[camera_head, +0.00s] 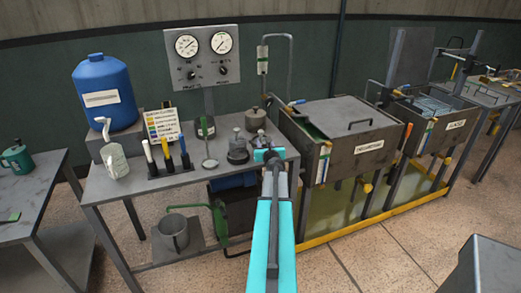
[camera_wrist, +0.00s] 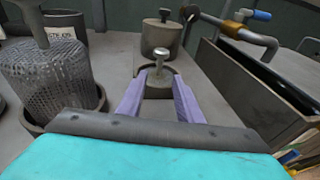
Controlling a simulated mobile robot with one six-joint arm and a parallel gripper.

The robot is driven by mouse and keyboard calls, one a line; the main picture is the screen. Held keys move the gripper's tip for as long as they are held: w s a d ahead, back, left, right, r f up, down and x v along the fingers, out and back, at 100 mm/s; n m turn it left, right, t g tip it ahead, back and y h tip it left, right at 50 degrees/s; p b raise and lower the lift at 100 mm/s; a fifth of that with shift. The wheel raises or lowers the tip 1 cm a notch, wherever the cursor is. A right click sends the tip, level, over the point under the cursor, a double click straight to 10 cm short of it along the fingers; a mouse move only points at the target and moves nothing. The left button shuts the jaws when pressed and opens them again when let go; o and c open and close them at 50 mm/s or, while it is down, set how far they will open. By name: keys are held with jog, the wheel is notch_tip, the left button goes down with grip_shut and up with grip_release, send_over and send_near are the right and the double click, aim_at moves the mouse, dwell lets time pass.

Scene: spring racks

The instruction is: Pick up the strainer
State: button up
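A grey wire-mesh basket, which looks like the strainer (camera_wrist: 48,78), stands upright in a dark round dish (camera_wrist: 98,106) at the left of the wrist view. In the head view, what looks like the same strainer (camera_head: 237,145) stands on the bench left of my gripper (camera_head: 268,154). In the wrist view, the two purple fingers of my gripper (camera_wrist: 160,88) are apart and clear of the mesh. A small grey weight-like piece with a knob (camera_wrist: 158,80) shows between and beyond the fingertips. I cannot tell whether they touch it.
A lidded pot (camera_wrist: 161,37) stands behind the knobbed piece. A dark tank (camera_head: 340,130) with a pipe and a blue-handled valve (camera_wrist: 262,15) borders the bench on the right. A rack of coloured-handled tools (camera_head: 169,168) and a blue drum (camera_head: 103,92) stand left.

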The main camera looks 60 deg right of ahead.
aim_at(262, 143)
jog(key=shift+w+d, duration=0.1)
jog(key=shift+p+x, duration=0.4)
jog(key=shift+x, duration=2.1)
grip_shut()
